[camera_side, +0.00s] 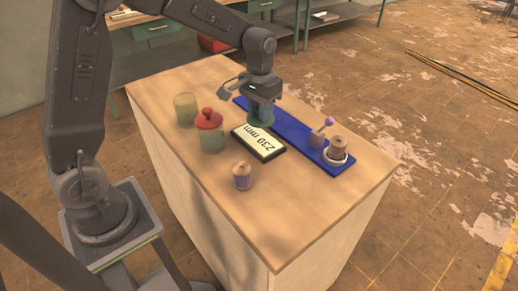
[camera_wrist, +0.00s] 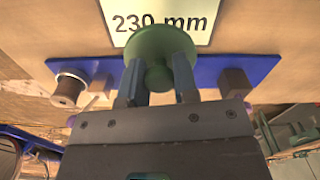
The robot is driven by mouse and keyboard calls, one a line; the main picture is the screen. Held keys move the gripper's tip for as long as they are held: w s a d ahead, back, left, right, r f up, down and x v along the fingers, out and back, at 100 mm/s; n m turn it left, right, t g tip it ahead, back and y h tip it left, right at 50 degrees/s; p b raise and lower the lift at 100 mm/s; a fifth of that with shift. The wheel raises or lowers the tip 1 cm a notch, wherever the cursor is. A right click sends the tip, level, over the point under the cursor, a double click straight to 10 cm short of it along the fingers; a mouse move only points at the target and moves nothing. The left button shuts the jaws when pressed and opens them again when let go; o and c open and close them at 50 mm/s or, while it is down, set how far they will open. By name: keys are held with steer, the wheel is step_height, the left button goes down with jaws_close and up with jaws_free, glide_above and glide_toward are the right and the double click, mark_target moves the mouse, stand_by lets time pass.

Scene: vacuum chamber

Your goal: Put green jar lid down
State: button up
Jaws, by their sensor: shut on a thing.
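The green jar lid (camera_wrist: 165,42) is round with a knob, and my gripper (camera_wrist: 158,82) is shut on that knob in the wrist view. In the side view my gripper (camera_side: 262,108) points down, with the green lid (camera_side: 260,125) under it, beside the far edge of the "230 mm" display (camera_side: 258,144). Whether the lid touches anything below cannot be told. An open greenish glass jar (camera_side: 185,109) stands at the table's left. A similar jar with a red lid (camera_side: 209,120) stands nearer the display.
A long blue plate (camera_side: 290,127) lies beyond the display. It bears a purple-knobbed piece (camera_side: 318,136) and a brown spool-like piece (camera_side: 337,152) at its right end. A small jar with a brown top (camera_side: 242,176) stands in front. The wooden table's (camera_side: 290,215) near right is clear.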

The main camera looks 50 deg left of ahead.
steer(key=shift+s+f+m, duration=0.8)
steer(key=shift+s, duration=0.2)
step_height(320, 180, up, 10)
steer(key=s+a+n, duration=0.2)
steer(key=s+a, duration=0.2)
steer(key=a, duration=0.6)
steer(key=s+a+n, duration=0.2)
steer(key=s+a, duration=0.1)
steer(key=a, duration=0.7)
glide_above(233, 123)
step_height(233, 123, down, 11)
steer(key=shift+s+f, duration=0.1)
steer(key=shift+f, duration=2.15)
steer(key=shift+f, duration=0.1)
steer(key=o, duration=0.9)
